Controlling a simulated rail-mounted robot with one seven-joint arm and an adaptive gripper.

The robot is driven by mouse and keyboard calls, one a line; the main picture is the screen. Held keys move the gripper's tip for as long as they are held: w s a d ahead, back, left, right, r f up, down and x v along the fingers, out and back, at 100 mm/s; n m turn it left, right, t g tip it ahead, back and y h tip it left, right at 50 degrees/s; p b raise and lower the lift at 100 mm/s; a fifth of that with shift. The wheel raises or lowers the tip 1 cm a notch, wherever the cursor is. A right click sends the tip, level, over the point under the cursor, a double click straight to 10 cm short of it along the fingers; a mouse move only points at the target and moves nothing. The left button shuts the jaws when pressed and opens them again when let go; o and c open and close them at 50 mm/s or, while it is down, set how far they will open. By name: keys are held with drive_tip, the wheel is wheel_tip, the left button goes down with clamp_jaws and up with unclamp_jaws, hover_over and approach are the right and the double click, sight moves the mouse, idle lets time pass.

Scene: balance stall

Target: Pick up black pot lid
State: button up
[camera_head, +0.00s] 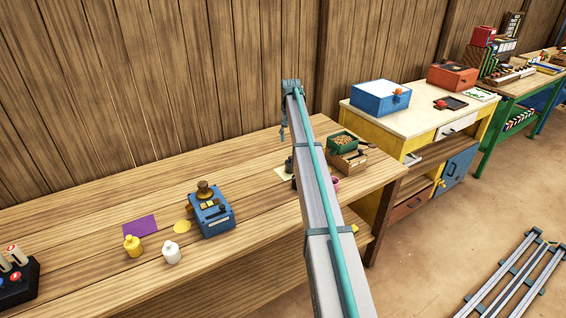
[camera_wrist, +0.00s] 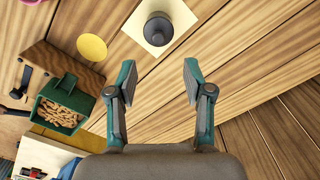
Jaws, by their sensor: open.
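A dark grey-black round thing with a knob on top (camera_wrist: 158,28), which looks like the black pot lid, sits on a cream square (camera_wrist: 184,18) at the top of the wrist view. In the head view a small dark shape (camera_head: 289,164) shows beside my arm, partly hidden by it. My gripper (camera_wrist: 160,72) is open and empty, its two teal fingers spread apart. In the wrist view the dark thing lies beyond the fingertips, roughly centred between them and apart from them.
A green box of tan pieces (camera_wrist: 60,107) and a wooden tray (camera_wrist: 50,62) lie left in the wrist view. A yellow disc (camera_wrist: 92,47) lies near them. A blue device (camera_head: 211,218) stands left on the wooden table (camera_head: 80,228). Bare table surrounds the cream square's right side.

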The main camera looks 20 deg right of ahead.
drive_tip(key=p, duration=0.1)
hover_over(290, 157)
wheel_tip(290, 157, down, 5)
drive_tip(key=shift+d+f+p, duration=0.1)
drive_tip(key=shift+f+p, duration=1.4)
drive_tip(key=shift+f, duration=1.3)
clamp_jaws()
